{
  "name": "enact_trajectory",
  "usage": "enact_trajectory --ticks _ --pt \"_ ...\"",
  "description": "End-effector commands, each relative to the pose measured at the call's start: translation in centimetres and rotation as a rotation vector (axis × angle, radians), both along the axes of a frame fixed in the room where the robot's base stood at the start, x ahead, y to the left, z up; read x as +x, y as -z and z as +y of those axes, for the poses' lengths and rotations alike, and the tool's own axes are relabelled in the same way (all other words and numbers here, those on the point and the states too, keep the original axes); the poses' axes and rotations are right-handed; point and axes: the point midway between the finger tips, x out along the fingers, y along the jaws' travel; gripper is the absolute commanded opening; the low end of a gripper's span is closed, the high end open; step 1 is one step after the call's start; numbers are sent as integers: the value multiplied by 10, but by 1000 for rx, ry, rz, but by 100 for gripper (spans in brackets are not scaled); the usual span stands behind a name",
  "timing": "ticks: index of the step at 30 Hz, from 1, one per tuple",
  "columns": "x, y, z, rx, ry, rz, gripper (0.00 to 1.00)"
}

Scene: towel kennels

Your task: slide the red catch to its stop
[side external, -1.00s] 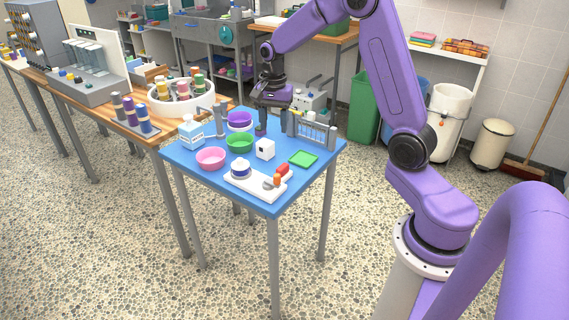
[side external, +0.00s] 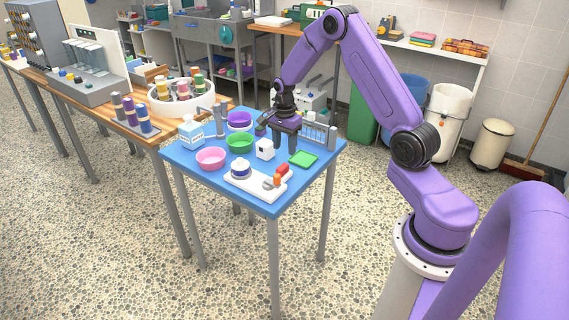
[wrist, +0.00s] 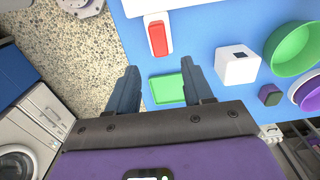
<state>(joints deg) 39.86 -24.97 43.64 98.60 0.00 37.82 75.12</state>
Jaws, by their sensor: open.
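The red catch (side external: 282,173) sits on a white mount at the right end of a white board (side external: 243,185) near the table's front edge. In the wrist view the catch (wrist: 157,39) is a red block on a narrow white strip, ahead of my fingers. My gripper (side external: 284,146) is open and empty, pointing down above the blue table, behind the board. In the wrist view its two dark fingers (wrist: 160,68) stand apart, with the green tray seen between them. The gripper is not touching the catch. The catch's stop cannot be made out.
A white box (side external: 264,149) stands left of the gripper. A green tray (side external: 303,158) lies to its right. Green (side external: 239,143), purple (side external: 239,120) and pink (side external: 211,158) bowls stand further left. A grey rack (side external: 312,131) stands behind. A blue-and-white round pot (side external: 241,168) sits on the board.

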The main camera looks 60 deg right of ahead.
Motion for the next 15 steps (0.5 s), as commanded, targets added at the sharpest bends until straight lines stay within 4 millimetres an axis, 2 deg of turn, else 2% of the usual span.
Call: enact_trajectory --ticks 3,7,15 --pt "-1 24 0 1 0 4 51" --pt "-1 46 0 1 1 3 51" --pt "0 72 0 0 1 -1 51"
